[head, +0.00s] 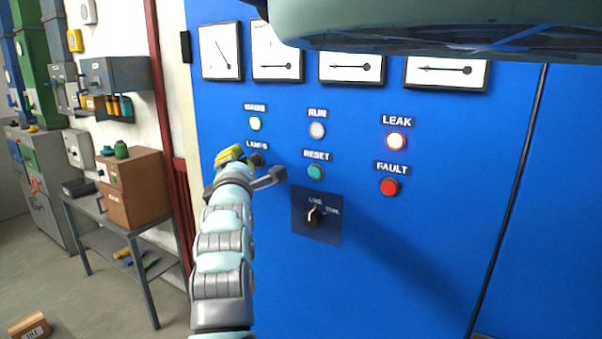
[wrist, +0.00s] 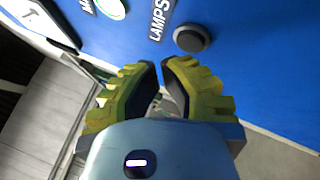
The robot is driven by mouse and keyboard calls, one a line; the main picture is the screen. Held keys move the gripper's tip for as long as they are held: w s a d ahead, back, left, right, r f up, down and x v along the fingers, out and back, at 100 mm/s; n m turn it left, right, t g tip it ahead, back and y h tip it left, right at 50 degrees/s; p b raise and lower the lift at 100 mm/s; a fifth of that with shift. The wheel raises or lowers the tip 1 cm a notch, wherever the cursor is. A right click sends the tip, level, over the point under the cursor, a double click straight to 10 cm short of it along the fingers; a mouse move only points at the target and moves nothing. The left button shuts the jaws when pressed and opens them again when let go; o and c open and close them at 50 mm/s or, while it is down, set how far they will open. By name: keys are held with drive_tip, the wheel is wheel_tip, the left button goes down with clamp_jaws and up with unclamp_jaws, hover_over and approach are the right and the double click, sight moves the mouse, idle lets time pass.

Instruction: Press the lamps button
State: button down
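The lamps button is a round dark knob (head: 258,159) under the LAMPS label (head: 257,146) on the blue panel. It is partly hidden by my gripper in the head view. In the wrist view the dark button (wrist: 192,39) sits beside the sideways LAMPS label (wrist: 160,18), above and slightly right of my fingertips. My gripper (wrist: 160,65) has yellow ridged fingers whose tips nearly meet, with a narrow gap and nothing held. It also shows in the head view (head: 236,153), just left of the button. In the wrist view the tips look apart from the button.
A green RESET button (head: 316,172), a RUN lamp (head: 317,130), a lit LEAK lamp (head: 396,141) and a red FAULT button (head: 389,187) are to the right. A rotary switch (head: 314,217) is below. A table (head: 112,222) with a brown box (head: 134,188) stands left.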

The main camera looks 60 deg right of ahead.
drive_tip(key=shift+w+d+b, duration=0.15)
drive_tip(key=shift+d+b, duration=0.65)
drive_tip(key=shift+b, duration=0.65)
idle(0.5)
drive_tip(key=shift+a, duration=0.15)
drive_tip(key=shift+a+b, duration=0.4)
drive_tip(key=shift+a, duration=0.25)
drive_tip(key=shift+s+a+b, duration=0.2)
drive_tip(key=shift+a+b, duration=0.45)
drive_tip(key=shift+a, duration=0.6)
drive_tip(key=shift+s+a+b, duration=0.2)
drive_tip(key=shift+a+b, duration=0.4)
drive_tip(key=shift+a, duration=0.65)
